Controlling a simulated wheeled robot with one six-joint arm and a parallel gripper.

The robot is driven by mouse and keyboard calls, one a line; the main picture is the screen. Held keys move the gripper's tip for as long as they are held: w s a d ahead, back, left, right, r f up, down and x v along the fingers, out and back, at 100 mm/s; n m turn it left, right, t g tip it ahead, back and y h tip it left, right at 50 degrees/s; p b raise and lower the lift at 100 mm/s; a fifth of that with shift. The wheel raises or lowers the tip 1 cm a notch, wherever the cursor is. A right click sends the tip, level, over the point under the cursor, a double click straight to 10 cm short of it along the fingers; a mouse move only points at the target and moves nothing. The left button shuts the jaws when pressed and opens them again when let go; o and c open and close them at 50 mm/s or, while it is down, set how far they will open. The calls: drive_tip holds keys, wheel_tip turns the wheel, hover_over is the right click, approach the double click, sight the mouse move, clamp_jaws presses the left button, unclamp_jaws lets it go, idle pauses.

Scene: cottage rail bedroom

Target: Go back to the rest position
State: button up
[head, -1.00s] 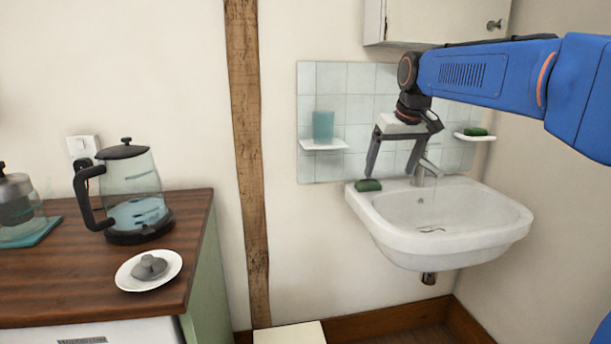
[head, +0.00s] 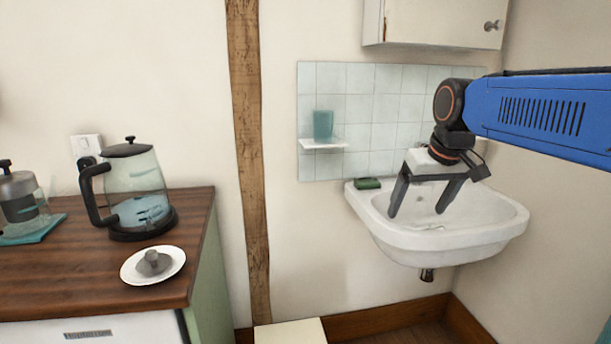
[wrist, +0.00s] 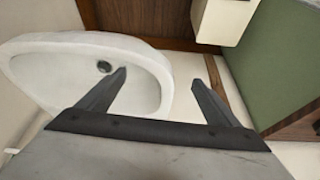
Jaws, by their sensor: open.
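My gripper (head: 416,213) is open and empty, with its fingers pointing down over the white sink (head: 385,243) in the head view. In the wrist view my gripper (wrist: 165,78) shows two spread fingers with nothing between them. The sink (wrist: 35,62) lies below and to the left there, with its dark drain visible. A green soap bar (head: 367,183) lies on the sink's back left rim, to the left of the gripper. My arm covers the right part of the tiles, and the tap is hidden.
A small shelf (head: 322,144) holds a teal cup (head: 323,125). A white cabinet (head: 435,22) hangs above the sink. The wooden counter (head: 60,272) at left carries a glass kettle (head: 135,195), a white saucer (head: 130,272) with a grey item, and a glass press (head: 20,200).

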drive_tip(key=s+d+f, duration=0.1)
drive_tip(key=s+f, duration=0.8)
drive_tip(key=s, duration=0.3)
drive_tip(key=s+d+f+m, duration=0.1)
drive_tip(key=s+d+f, duration=0.1)
drive_tip(key=s+f, duration=0.7)
drive_tip(key=s, duration=0.2)
drive_tip(key=shift+s+d+h, duration=0.2)
drive_tip(key=shift+s+h, duration=0.1)
drive_tip(key=shift+s, duration=0.05)
